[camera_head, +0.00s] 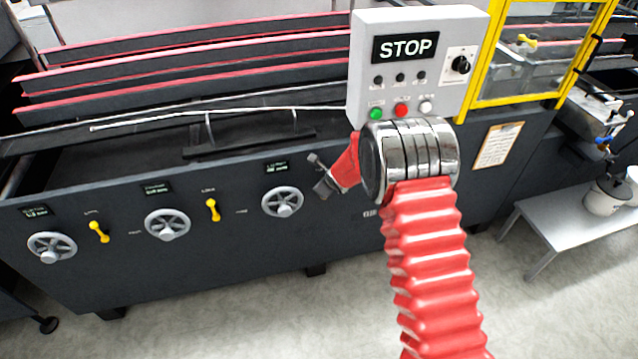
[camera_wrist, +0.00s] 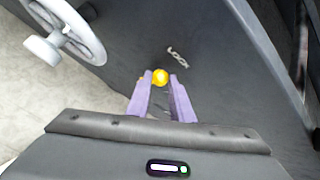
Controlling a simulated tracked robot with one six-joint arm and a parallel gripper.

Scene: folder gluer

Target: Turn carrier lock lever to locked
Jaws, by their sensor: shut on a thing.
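In the wrist view my gripper (camera_wrist: 160,84) has its two purple fingers closed on a yellow lever knob (camera_wrist: 160,76), the carrier lock lever, on the dark machine panel. The word LOCK is printed just beyond it, up and to the right. The lever is seen nearly end-on, so its angle cannot be told. In the head view my gripper (camera_head: 324,187) is at the panel, right of the rightmost handwheel (camera_head: 283,202). It hides the held lever and its fingertips there.
Two other yellow levers, a left one (camera_head: 99,232) and a middle one (camera_head: 212,210), sit beside handwheels on the same panel. The nearest handwheel shows close by in the wrist view (camera_wrist: 68,30). A grey STOP control box (camera_head: 418,65) stands above my arm. The floor in front is clear.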

